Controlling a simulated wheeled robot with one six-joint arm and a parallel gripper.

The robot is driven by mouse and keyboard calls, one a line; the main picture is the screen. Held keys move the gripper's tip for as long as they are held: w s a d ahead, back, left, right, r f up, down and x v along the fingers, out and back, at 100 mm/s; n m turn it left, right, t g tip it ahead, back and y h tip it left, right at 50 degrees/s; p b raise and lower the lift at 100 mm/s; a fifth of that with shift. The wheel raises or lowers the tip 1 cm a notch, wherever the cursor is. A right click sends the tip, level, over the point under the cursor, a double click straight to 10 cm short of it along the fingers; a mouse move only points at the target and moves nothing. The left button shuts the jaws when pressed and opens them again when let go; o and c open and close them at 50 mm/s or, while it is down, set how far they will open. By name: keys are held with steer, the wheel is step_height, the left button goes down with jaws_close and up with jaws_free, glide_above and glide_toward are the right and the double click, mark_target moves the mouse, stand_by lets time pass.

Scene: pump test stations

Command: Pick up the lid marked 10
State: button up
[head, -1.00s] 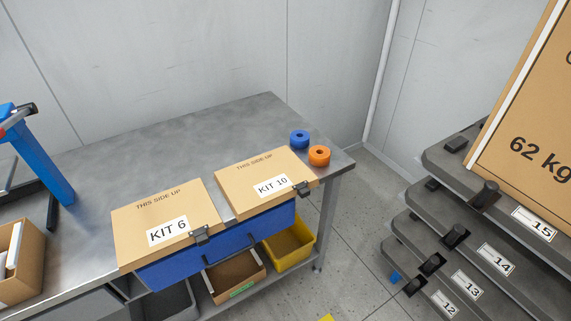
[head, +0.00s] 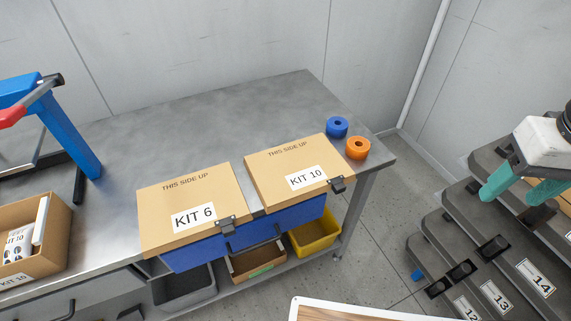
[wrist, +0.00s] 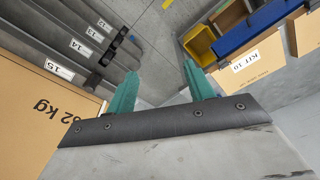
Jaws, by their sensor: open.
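My gripper (head: 522,188) is at the right of the head view, over the stepped shelves and well to the right of the lid. In the wrist view its teal fingers (wrist: 160,72) are apart with nothing between them.
A similar lid marked KIT 6 (head: 192,202) lies left of it. A blue roll (head: 337,127) and an orange roll (head: 358,148) stand close to its right. A yellow bin (head: 315,236) is below. Numbered grey shelves (head: 448,248) stand at right. The table's back is clear.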

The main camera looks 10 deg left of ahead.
steer(key=w+a+f+n, duration=0.2)
steer(key=w+a+f, duration=0.3)
steer(key=w, duration=0.4)
steer(key=n+g, duration=0.1)
steer(key=n, duration=0.3)
glide_above(341, 188)
step_height(341, 188, down, 13)
steer(key=shift+f, duration=0.15)
step_height(341, 188, down, 7)
steer(key=shift+f, duration=0.55)
steer(key=c, duration=1.1)
